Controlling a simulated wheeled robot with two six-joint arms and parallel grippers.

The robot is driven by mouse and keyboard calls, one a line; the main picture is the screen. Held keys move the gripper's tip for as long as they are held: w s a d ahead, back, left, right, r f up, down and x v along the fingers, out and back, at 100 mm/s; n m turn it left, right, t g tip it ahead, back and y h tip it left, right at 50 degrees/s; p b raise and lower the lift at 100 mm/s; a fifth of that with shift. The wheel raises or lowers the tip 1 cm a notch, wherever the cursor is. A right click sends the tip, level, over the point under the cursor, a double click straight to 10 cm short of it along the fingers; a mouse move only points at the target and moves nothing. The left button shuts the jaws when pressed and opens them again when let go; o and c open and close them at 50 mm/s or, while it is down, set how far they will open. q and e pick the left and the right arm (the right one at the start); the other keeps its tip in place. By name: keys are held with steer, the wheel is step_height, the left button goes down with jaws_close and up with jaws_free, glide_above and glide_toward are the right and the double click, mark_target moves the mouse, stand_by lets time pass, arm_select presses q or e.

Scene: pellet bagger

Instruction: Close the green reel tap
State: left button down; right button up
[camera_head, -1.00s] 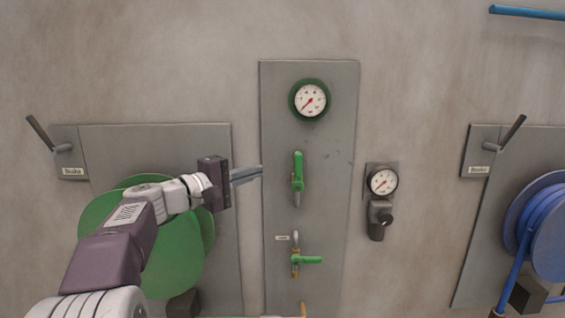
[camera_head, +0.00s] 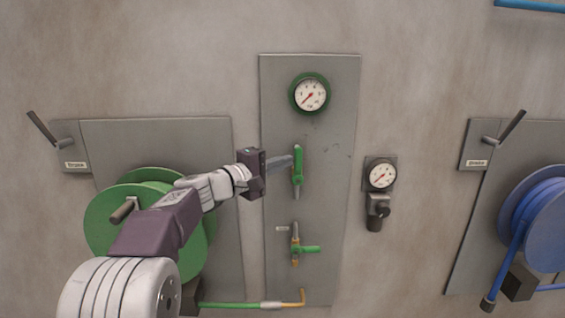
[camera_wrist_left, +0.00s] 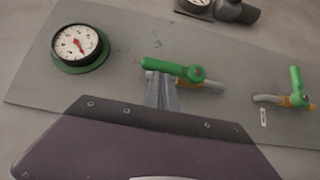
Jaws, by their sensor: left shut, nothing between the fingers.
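Two green-handled taps sit on a grey wall panel (camera_head: 330,210). The upper tap (camera_head: 298,165) has its handle upright, in line with its pipe; it also shows in the left wrist view (camera_wrist_left: 172,68). The lower tap (camera_head: 308,249), beside a small unreadable label, has its handle level, across its pipe; it also shows in the wrist view (camera_wrist_left: 296,84). I cannot tell by label which is the green reel tap. My left gripper (camera_head: 287,161) is shut and empty, its fingertips at the upper tap's handle. Contact is unclear. My right gripper is out of view.
A green-rimmed gauge (camera_head: 310,94) is above the taps. A smaller gauge with a black knob (camera_head: 381,175) is to the right. A green reel (camera_head: 115,220) stands left, partly behind my arm, and a blue reel (camera_head: 540,215) right. A green hose (camera_head: 230,304) runs low.

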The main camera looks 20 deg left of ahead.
arm_select(q)
steer(key=shift+d+r+p, duration=0.15)
steer(key=shift+r+p, duration=0.1)
steer(key=shift+p, duration=0.05)
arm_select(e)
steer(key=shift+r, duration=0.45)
